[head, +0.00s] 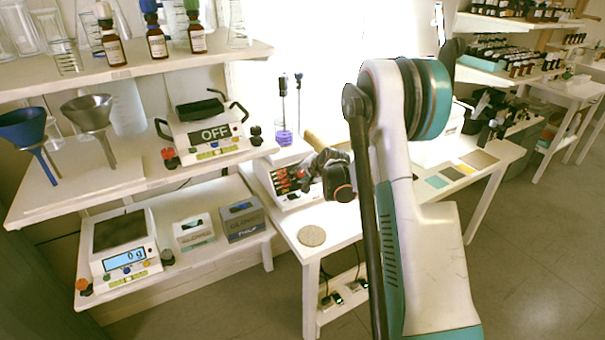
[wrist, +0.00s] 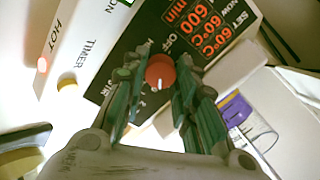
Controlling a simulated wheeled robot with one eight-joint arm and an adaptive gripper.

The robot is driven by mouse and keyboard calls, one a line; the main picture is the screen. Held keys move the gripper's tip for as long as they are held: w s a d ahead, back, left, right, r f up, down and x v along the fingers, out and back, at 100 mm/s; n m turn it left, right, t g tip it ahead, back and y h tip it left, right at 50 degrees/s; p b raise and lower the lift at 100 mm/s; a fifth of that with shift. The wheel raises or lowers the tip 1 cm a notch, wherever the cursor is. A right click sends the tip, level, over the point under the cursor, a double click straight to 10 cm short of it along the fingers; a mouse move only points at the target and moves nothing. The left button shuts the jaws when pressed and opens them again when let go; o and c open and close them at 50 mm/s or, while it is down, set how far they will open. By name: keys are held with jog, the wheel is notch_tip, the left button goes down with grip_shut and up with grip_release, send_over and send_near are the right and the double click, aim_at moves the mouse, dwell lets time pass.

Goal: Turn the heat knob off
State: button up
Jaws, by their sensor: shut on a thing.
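The white stirrer hot plate (head: 262,170) stands on the table in the middle of the head view, partly hidden by my gripper (head: 318,172). In the wrist view its black panel (wrist: 135,50) shows orange temperature, speed and time readings, with "OFF" and "STIR" lettering. A round red knob (wrist: 161,69) on this panel sits between the two green fingers of my gripper (wrist: 160,78), which are shut on it. A white mark on the knob points toward the bottom of the picture. Lettering close to the knob is partly hidden by the fingers, so I cannot read its label.
A clear vessel with a purple part (wrist: 236,108) is right of my gripper in the wrist view. A "HOT" light (wrist: 43,64) glows red. A shelf (head: 115,190) with balances and funnels stands left. A round disc (head: 311,236) lies on the table's front.

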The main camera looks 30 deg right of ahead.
jog(key=n, duration=2.3)
jog(key=shift+a+p, duration=0.1)
jog(key=shift+p, duration=0.2)
jog(key=n, duration=0.4)
jog(key=shift+n, duration=1.7)
